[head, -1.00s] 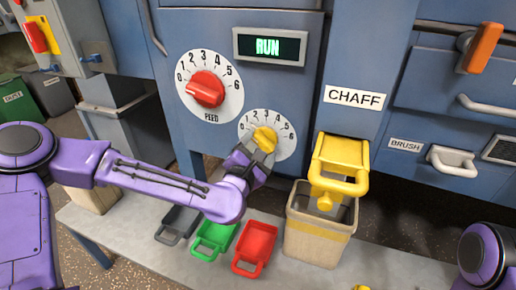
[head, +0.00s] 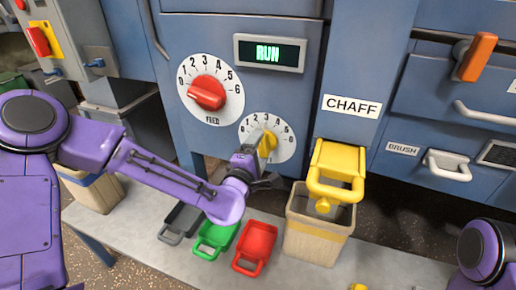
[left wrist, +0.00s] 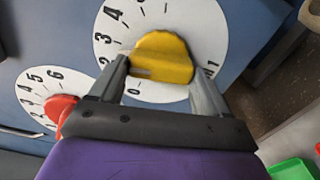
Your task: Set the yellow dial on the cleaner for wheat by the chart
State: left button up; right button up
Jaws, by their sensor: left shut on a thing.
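The yellow dial (head: 267,145) sits on a white numbered scale on the blue cleaner front, below and right of the red feed dial (head: 208,92). My left gripper (head: 264,160) is at the yellow dial, its body below it. In the left wrist view the yellow dial (left wrist: 163,58) sits between the two grey fingers of my left gripper (left wrist: 160,75), which is shut on it. Which number the yellow dial points to cannot be told. No chart can be made out. My right gripper is not in view; only part of that arm shows at the lower right.
A display (head: 269,53) reads RUN. A yellow chaff spout (head: 338,160) hangs over a beige bucket (head: 315,245) right of my left gripper. Grey, green (head: 214,238) and red (head: 255,248) scoops lie on the bench below. A brush drawer handle is further right.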

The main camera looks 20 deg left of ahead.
pick_arm(q)
jog(key=shift+m, duration=0.8)
jog(key=o, duration=1)
jog(key=s+p, duration=0.4)
jog(key=s, duration=0.1)
jog(key=s+p, duration=0.5)
jog(key=shift+s+a, duration=0.2)
jog(key=shift+s, duration=0.05)
